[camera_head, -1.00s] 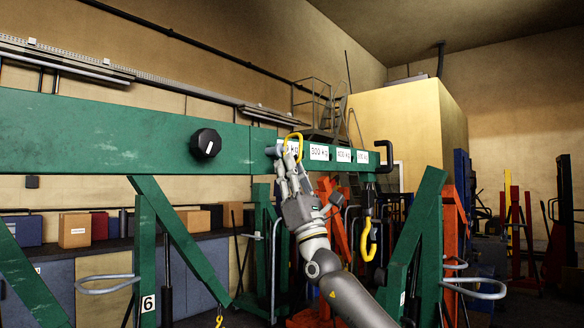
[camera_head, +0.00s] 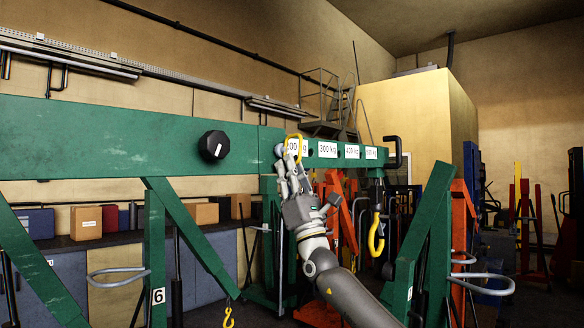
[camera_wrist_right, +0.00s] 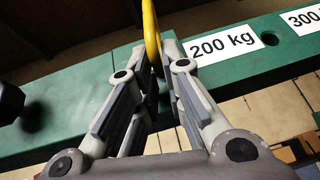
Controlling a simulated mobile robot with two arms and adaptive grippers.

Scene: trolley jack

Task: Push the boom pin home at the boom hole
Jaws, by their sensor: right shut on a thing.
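The boom pin shows as a yellow loop handle (camera_head: 295,146), also seen in the right wrist view (camera_wrist_right: 152,32). My right gripper (camera_head: 290,168) is shut on it, with the fingers (camera_wrist_right: 152,68) on either side of the loop. The green boom (camera_head: 225,150) runs across the picture, and the pin is at its face, left of the 200 kg label (camera_wrist_right: 222,45). The fingers and loop hide the boom hole there, and I cannot tell how deep the pin sits. My left gripper is not in view.
A black knob (camera_head: 214,146) sticks out of the boom to the left. Labels for 300 kg (camera_head: 327,149) and more follow to the right, with an open hole (camera_wrist_right: 270,38) beside the 200 kg label. A yellow hook (camera_head: 376,235) hangs at the boom's end.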

